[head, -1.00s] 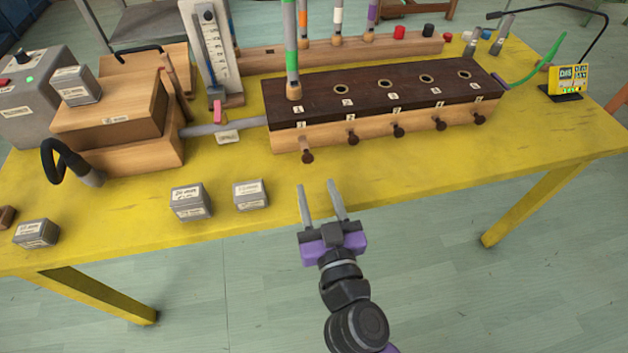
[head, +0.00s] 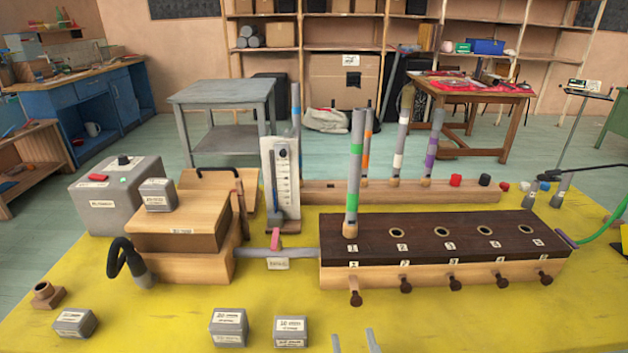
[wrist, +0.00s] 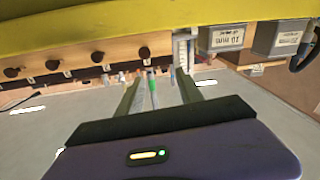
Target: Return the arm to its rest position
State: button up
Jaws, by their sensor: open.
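My gripper (head: 355,343) shows only as two grey fingertips at the bottom edge of the head view; the rest of my arm is out of that frame. In the wrist view my gripper (wrist: 158,90) has its two fingers apart with nothing held between them. It is in front of the yellow table's (head: 480,325) near edge, apart from the wooden wind chest (head: 430,271). The wind chest has a dark top with numbered holes. A grey pipe with a green band (head: 355,165) stands upright in hole 1, and the other holes are empty.
Labelled grey weights (head: 229,327) and (head: 291,331) sit near the front edge. A wooden bellows box (head: 180,262), a grey blower box (head: 115,200) and a gauge (head: 284,180) stand left. A rack (head: 400,190) holds more banded pipes behind. A grey side table (head: 222,95) is beyond.

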jog(key=s+d+r+g+p, duration=0.1)
jog(key=s+d, duration=0.3)
jog(key=s, duration=0.6)
jog(key=s+d+r+m+g+h+p, duration=0.1)
jog(key=s+d+r+p, duration=0.3)
jog(key=s, duration=0.6)
jog(key=s+d+r+m+g+h+p, duration=0.1)
jog(key=s+d+r+p, duration=0.1)
jog(key=s, duration=0.8)
jog(key=d+p, duration=0.1)
jog(key=d, duration=0.1)
jog(key=shift+s+d+r, duration=0.15)
jog(key=shift+s+d, duration=0.2)
jog(key=shift+d, duration=0.05)
